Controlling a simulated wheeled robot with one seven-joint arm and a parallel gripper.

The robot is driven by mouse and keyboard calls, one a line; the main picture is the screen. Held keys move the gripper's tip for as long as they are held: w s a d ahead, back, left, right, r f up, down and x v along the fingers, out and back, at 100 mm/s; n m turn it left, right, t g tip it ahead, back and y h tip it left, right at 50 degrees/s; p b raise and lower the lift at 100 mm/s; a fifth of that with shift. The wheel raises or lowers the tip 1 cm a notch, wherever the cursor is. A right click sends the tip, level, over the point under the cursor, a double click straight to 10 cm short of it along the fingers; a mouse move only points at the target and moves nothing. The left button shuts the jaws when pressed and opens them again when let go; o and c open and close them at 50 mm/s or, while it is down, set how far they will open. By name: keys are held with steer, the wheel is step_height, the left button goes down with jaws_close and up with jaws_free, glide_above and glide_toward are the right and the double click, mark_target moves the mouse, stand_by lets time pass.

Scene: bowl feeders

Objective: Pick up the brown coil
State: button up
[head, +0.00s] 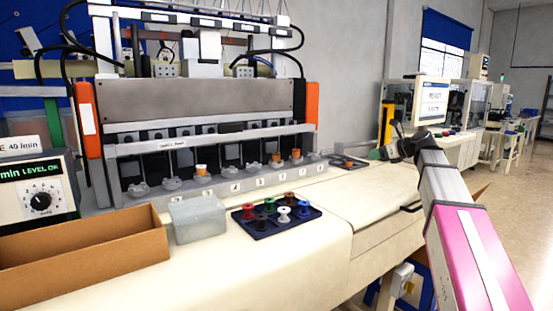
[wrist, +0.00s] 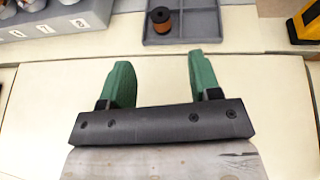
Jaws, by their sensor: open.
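A brown coil (wrist: 161,20) with dark ends stands upright in a grey divided tray (wrist: 186,38) at the top of the wrist view. My gripper (wrist: 159,78) has its two green fingers wide apart with nothing between them. The coil lies beyond the fingertips, roughly in line with the gap.
A dark tray (head: 262,232) with several coloured spools sits on the bench beside a translucent box (head: 198,219) and a cardboard box (head: 85,255). The winding machine (head: 205,100) stands behind. A yellow and black object (wrist: 306,22) is at the right in the wrist view.

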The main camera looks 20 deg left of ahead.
steer(key=shift+o, duration=0.5)
steer(key=shift+a, duration=0.2)
steer(key=s+a+r+n+g+h, duration=0.1)
steer(key=s+a+r+n+g, duration=0.15)
steer(key=a+n, duration=0.6)
steer(key=n+g+h, duration=0.1)
steer(key=n+h, duration=0.7)
steer(key=n, duration=1.7)
glide_toward(277, 153)
steer(key=shift+y, duration=0.3)
steer(key=shift+d+x, duration=0.1)
steer(key=shift+x, duration=2.2)
steer(key=shift+d+x, duration=0.15)
steer(key=shift+x, duration=2.15)
steer(key=shift+s+f, duration=0.1)
steer(key=shift+s, duration=0.1)
steer(key=c, duration=1)
